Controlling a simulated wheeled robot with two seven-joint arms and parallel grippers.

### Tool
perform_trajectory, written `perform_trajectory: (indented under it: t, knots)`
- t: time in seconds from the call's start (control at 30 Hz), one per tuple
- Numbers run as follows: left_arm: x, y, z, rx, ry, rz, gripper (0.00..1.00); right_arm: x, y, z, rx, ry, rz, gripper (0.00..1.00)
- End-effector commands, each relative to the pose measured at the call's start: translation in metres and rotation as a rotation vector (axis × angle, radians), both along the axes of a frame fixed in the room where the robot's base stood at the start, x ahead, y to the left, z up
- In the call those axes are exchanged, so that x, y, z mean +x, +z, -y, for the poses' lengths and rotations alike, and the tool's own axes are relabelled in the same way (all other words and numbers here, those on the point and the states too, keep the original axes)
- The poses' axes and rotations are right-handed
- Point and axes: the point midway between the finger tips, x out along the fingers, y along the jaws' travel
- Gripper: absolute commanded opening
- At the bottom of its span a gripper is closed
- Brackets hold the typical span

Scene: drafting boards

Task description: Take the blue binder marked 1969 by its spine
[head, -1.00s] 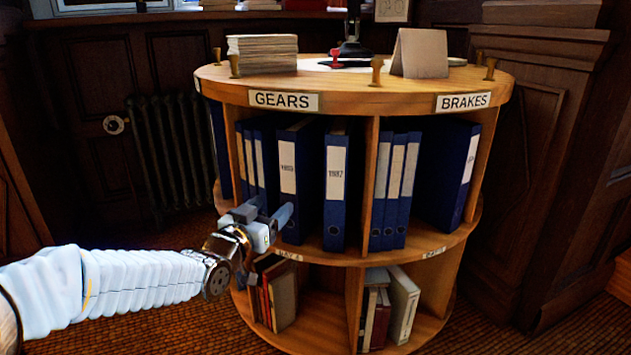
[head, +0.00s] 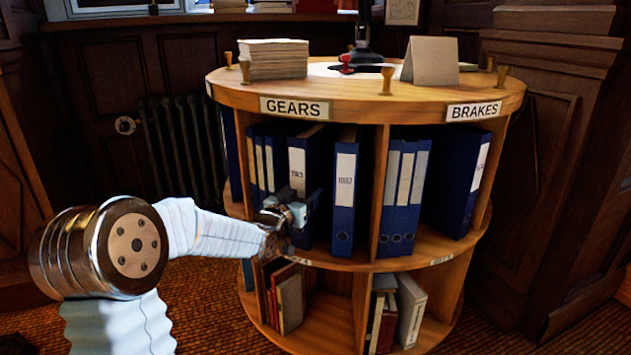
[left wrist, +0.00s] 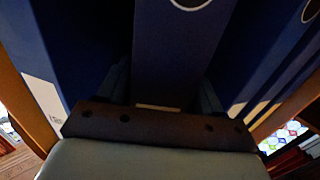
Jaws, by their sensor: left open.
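A blue binder (head: 314,150) with a white spine label stands upright in the GEARS compartment. Its number is blurred and I cannot read it surely as 1969. My left gripper (head: 301,203) is open at the lower part of this binder's spine, its fingers partly hiding it. In the left wrist view the blue spine (left wrist: 178,55) stands between the two fingers of the gripper (left wrist: 160,90). I cannot tell whether the fingers touch it. My right gripper is not in view.
Another labelled blue binder (head: 344,190) stands to the right, with a gap between. Thinner blue binders (head: 262,160) stand to the left. A wooden divider (head: 380,190) separates the BRAKES binders. The round shelf's top (head: 330,97) overhangs, and books (head: 290,300) stand below.

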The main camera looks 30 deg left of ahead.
Motion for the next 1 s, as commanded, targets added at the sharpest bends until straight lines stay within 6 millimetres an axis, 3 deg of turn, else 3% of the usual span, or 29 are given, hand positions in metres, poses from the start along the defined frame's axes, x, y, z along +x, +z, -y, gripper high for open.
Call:
perform_trajectory:
  t: [0.07, 0.5, 0.77, 1.0]
  knots:
    - [0.0, 0.0, 0.0, 0.0, 0.0, 0.0, 0.66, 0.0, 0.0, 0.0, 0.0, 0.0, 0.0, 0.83]
    - [0.0, 0.002, 0.0, 0.0, 0.0, 0.004, 0.02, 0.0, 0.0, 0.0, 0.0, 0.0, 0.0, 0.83]
    - [0.0, 0.003, 0.0, 0.0, 0.0, 0.004, 0.02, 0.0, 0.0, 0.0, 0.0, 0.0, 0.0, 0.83]
    - [0.0, 0.023, 0.0, 0.0, 0.0, 0.007, 0.02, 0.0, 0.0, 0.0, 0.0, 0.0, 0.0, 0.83]
